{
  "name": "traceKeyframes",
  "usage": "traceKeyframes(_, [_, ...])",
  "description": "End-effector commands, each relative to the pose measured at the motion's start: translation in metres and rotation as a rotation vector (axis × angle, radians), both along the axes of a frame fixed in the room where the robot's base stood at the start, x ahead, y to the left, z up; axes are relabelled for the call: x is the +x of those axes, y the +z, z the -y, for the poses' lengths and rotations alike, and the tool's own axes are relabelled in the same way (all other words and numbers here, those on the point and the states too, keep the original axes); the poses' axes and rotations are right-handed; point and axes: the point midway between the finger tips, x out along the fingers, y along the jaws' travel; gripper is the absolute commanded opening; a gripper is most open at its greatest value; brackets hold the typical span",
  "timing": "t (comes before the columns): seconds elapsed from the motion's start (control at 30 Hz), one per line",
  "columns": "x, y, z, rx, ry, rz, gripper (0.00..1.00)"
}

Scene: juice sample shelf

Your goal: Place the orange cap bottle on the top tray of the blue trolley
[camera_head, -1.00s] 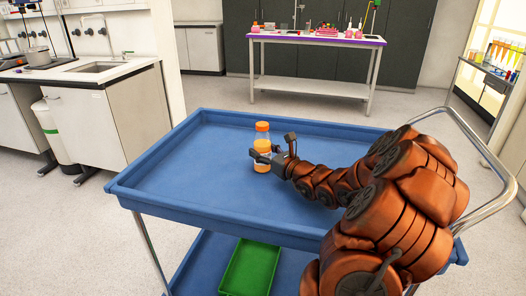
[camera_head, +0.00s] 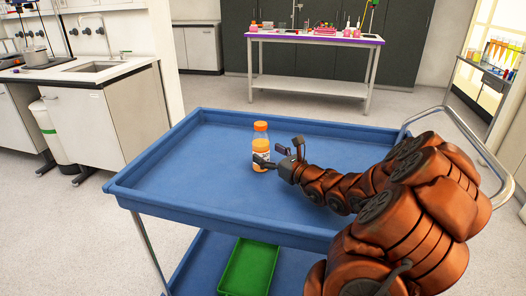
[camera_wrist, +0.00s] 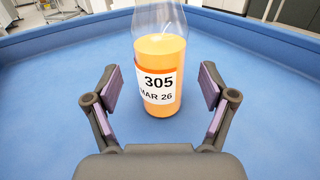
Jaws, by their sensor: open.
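The orange cap bottle (camera_head: 260,148) stands upright on the top tray (camera_head: 185,190) of the blue trolley. It has orange contents and a white label. In the wrist view the bottle (camera_wrist: 159,80) stands ahead of the fingers, its label reading 305 and MAR 26; its cap is out of frame. My gripper (camera_head: 281,155) is just right of the bottle in the head view. In the wrist view my gripper (camera_wrist: 160,92) is open and empty, with one finger on each side and a gap to the bottle.
A green tray (camera_head: 248,268) sits on the trolley's lower shelf. The top tray has a raised rim and is otherwise clear. A metal handle (camera_head: 470,118) is at its right. A sink counter (camera_head: 95,68) is at left, a white table (camera_head: 315,38) behind.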

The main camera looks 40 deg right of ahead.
Motion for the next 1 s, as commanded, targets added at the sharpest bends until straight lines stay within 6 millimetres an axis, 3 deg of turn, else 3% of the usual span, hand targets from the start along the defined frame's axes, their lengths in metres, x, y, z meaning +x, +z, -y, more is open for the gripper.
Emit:
traceKeyframes(0.2, [-0.026,0.001,0.003,0.000,-0.005,0.002,0.83])
traceKeyframes(0.37, [-0.036,0.000,0.002,0.001,-0.003,0.001,0.83])
traceKeyframes(1.0, [-0.040,0.000,0.001,0.000,-0.001,0.000,0.83])
